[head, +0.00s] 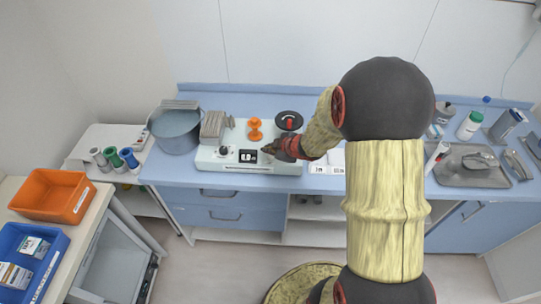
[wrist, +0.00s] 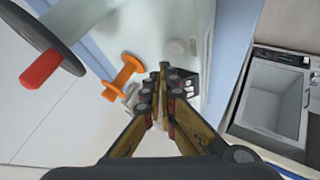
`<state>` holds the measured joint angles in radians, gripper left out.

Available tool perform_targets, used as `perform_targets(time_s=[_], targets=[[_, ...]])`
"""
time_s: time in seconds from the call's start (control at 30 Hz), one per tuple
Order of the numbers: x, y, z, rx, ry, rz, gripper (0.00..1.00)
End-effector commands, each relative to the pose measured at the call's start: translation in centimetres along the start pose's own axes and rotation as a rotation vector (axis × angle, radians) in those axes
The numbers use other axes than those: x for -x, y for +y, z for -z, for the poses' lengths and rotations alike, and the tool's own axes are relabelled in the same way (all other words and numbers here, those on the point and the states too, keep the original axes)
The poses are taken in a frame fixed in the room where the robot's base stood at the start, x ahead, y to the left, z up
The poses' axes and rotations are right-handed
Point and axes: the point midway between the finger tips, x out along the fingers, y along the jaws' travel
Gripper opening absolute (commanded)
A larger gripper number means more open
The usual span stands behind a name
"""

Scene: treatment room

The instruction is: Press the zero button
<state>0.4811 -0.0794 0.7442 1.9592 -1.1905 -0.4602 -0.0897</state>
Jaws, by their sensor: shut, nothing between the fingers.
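A white device (head: 205,161) stands on the blue counter, with a dark display (head: 248,156), a knob (head: 224,150) and an orange spool-shaped part (head: 254,129) on top. My gripper (head: 268,148) is shut and empty, its tips low over the device just right of the display. In the wrist view my fingertips (wrist: 165,72) are together over the device, partly covering the display (wrist: 190,82). The orange part (wrist: 123,77) lies to their left and a pale round part (wrist: 176,47) just beyond them. I cannot make out which part is the zero button, or whether the tips touch the device.
A black disc with a red part (head: 289,121) is behind my gripper. Grey plates (head: 214,124) stand at the device's left, beside a metal pot (head: 176,130). A metal tray (head: 450,175) and bottles are at right. Orange (head: 52,195) and blue bins are at left.

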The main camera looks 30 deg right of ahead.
Motion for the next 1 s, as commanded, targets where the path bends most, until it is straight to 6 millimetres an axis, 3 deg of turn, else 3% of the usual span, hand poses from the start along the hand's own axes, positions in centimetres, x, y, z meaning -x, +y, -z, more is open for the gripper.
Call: perform_targets(time_s=[0.4,1.0], targets=[[2.8,2.1,2.1,0.000,0.000,0.000,0.00],[2.9,2.1,2.1,0.000,0.000,0.000,0.00]])
